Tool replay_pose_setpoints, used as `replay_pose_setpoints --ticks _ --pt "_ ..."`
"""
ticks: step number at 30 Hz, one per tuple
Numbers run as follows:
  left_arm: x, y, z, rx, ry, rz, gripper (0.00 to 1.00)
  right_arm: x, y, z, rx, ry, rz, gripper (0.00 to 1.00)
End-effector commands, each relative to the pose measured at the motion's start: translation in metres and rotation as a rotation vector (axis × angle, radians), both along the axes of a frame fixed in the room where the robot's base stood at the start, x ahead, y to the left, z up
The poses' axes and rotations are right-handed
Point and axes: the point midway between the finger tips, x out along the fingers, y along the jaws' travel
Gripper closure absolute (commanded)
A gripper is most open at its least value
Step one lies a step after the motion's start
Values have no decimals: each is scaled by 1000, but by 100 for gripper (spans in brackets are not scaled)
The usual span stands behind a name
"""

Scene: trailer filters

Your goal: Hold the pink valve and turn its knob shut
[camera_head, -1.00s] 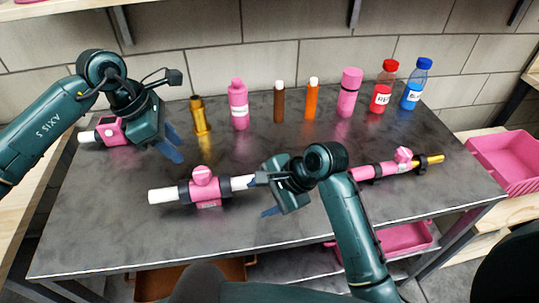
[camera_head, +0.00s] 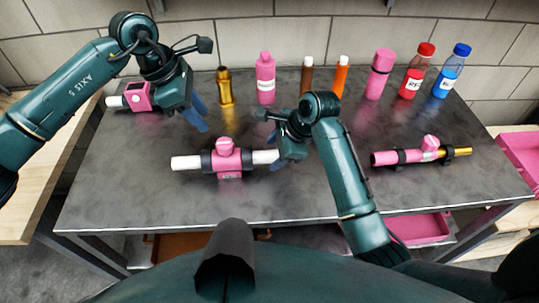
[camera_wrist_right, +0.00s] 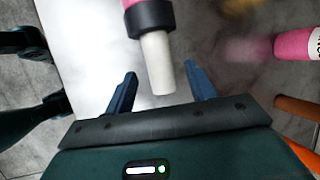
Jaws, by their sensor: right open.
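A pink valve (camera_head: 231,166) with a pink knob (camera_head: 225,145) on top lies across the middle of the table, with black collars and white pipe ends. Its right white end (camera_wrist_right: 157,66) points between my right fingers in the right wrist view. My right gripper (camera_wrist_right: 161,88) is open with nothing clasped; in the head view it (camera_head: 279,152) is at the valve's right end. My left gripper (camera_head: 197,113) hangs empty above the table, behind and left of the valve. Its finger gap is unclear. A second pink fitting (camera_head: 430,148) with a knob and brass pipe lies at right.
A pink device (camera_head: 138,96) lies at the back left. A brass fitting (camera_head: 225,88), a pink bottle (camera_head: 265,80), a red-capped bottle (camera_head: 415,75) and a blue-capped bottle (camera_head: 450,72) stand along the back with several other containers. The table's front is clear.

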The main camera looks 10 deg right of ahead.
Motion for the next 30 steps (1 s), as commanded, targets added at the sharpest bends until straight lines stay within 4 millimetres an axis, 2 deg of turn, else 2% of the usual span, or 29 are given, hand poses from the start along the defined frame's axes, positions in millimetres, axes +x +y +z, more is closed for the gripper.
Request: replay_pose_setpoints --ticks 3,9,20,30 --pt "0 0 0 0 0 0 64 4 7 -17 0 2 1 45" --pt "0 0 0 0 0 0 64 9 14 -33 0 1 1 45" --pt "0 0 0 0 0 0 64 10 16 -36 1 -2 0 45" --pt "0 0 0 0 0 0 64 10 16 -36 1 -1 1 73"
